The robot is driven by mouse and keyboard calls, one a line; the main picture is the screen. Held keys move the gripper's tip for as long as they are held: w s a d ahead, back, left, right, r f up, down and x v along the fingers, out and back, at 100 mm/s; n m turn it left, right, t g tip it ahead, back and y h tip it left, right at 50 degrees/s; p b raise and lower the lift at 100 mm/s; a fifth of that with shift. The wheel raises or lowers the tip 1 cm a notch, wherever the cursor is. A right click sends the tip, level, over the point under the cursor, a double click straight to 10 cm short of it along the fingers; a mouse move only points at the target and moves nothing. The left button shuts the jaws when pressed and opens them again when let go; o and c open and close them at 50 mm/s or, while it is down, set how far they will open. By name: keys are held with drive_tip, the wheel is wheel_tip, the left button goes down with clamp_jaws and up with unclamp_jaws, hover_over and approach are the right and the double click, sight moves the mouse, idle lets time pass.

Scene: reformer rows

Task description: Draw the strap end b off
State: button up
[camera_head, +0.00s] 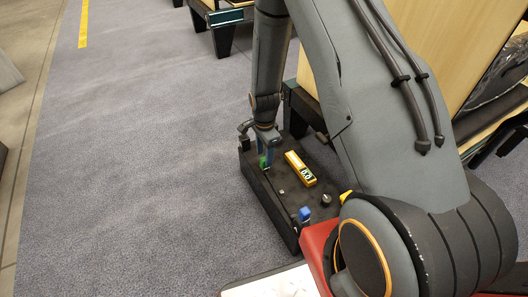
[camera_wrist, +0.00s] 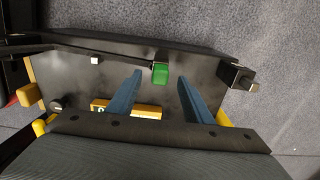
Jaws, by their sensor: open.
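A small green tab (camera_head: 263,162) stands on a dark low platform (camera_head: 258,190). It also shows in the wrist view (camera_wrist: 160,73). A small blue tab (camera_head: 304,213) stands at the platform's near end. No letter shows on either tab, so I cannot tell which is strap end b. My gripper (camera_head: 266,157) is open over the platform, its two blue fingers pointing down. In the wrist view, the fingertips of my gripper (camera_wrist: 159,77) lie on either side of the green tab with gaps. I cannot tell whether they reach down to its height.
A yellow unit with a small display (camera_head: 300,168) lies on the platform, right of the green tab. A dark knob (camera_head: 326,199) is nearby. A black bracket (camera_wrist: 238,77) stands at the platform's end. Carpet (camera_head: 150,170) to the left is clear.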

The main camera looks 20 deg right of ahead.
sight(264, 159)
wheel_tip(264, 159, down, 6)
drive_tip(key=shift+f+b, duration=0.1)
drive_tip(key=shift+b, duration=0.9)
drive_tip(key=c, duration=1.2)
drive_tip(key=shift+o, duration=0.2)
